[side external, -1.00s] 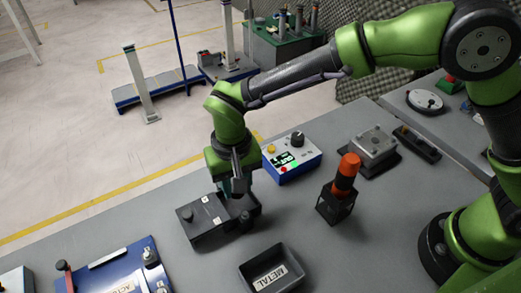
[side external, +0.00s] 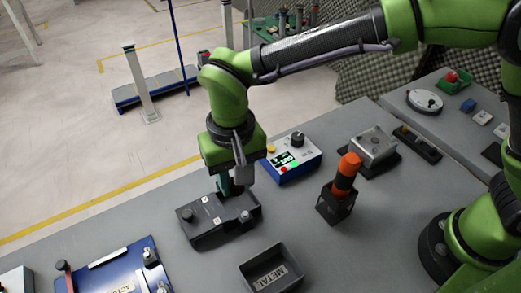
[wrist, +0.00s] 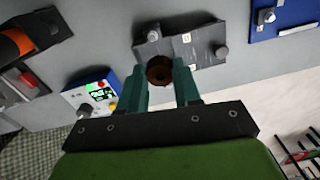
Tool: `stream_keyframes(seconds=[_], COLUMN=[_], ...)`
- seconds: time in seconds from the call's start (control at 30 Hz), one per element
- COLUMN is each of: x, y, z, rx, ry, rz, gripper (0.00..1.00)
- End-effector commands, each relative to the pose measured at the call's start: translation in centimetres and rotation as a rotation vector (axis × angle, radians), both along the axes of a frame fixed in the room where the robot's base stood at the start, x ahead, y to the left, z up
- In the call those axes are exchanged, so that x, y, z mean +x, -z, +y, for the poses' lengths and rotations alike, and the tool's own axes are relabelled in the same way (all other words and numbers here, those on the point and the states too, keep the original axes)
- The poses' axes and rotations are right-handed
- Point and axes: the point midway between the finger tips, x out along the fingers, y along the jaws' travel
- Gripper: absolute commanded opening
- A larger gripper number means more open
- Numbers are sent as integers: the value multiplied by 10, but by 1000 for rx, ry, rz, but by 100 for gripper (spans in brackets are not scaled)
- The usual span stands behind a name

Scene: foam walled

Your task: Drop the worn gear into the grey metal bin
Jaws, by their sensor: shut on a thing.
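The worn gear (wrist: 159,70) is brown and ring-shaped, held between the two teal fingers of my gripper (wrist: 161,82) in the wrist view. In the side external view my gripper (side external: 230,187) points down above the dark grey fixture block (side external: 208,228), and the gear is hard to make out there. The fixture also shows behind the gear in the wrist view (wrist: 207,45). The grey metal bin (side external: 247,268), with a METAL label inside, stands at the front of the table, to the right of and nearer than the fixture. I see nothing in it but the label.
A blue-and-white control box (side external: 291,160) with a lit display is behind the fixture. A blue plate fixture (side external: 118,272) lies at front left. Bare table separates fixture and bin.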

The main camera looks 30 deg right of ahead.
Motion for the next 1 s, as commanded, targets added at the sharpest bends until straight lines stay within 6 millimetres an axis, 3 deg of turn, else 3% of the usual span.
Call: stream_keyframes(seconds=[0.1, 0.2, 0.4, 0.53, 0.7, 1.0], x=[-46, -78, -124, -135, -136, -136], y=[-2, 1, 12, 19, 23, 45], z=[7, 7, -1, -7, -8, -8], rx=[2, -3, -19, -26, -23, -26], ry=[89, 215, 496, 655, 791, 827], rz=[12, 15, 12, 7, 3, 3], gripper=[1, 1, 1, 1, 1, 1])
